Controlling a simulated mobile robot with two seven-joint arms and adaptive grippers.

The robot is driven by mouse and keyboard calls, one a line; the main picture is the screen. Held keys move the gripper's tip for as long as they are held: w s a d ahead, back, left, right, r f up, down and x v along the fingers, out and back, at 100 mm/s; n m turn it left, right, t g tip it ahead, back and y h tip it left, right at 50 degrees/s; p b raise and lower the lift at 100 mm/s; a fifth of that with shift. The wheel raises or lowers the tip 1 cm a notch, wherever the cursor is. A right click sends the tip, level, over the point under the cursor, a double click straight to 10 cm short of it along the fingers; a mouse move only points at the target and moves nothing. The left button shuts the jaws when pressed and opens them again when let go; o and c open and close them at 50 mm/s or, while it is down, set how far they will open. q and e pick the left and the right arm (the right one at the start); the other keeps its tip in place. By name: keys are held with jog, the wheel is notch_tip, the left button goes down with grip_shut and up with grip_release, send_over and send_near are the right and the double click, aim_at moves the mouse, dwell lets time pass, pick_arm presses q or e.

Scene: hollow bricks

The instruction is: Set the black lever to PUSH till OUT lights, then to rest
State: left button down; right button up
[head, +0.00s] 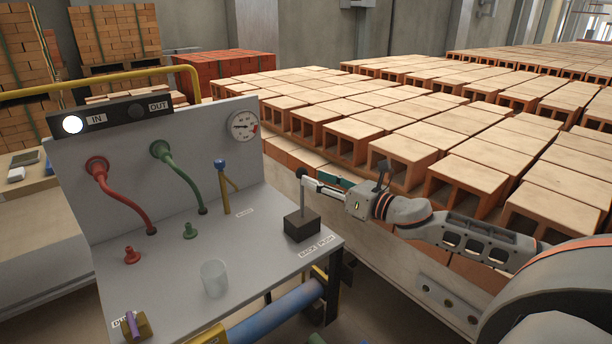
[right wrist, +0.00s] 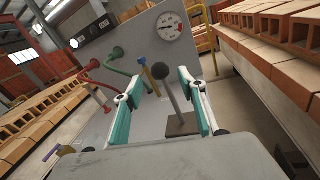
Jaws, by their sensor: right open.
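The black lever (head: 302,198) stands near upright on its dark block at the right end of the grey panel bench. Its round black knob (right wrist: 173,73) shows in the right wrist view, between and beyond my finger tips. The IN lamp (head: 72,124) glows white. The OUT lamp (head: 136,111) is dark. My left gripper is out of view.
Red (head: 120,195) and green hoses rise to the panel's back wall, beside a yellow-blue handle (head: 223,185) and a gauge (head: 243,125). A clear cup (head: 214,279) stands on the bench. Rows of hollow bricks (head: 466,180) fill the right side behind my arm.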

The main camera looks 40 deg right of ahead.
aim_at(307, 172)
jog(key=shift+x, duration=2.25)
grip_shut()
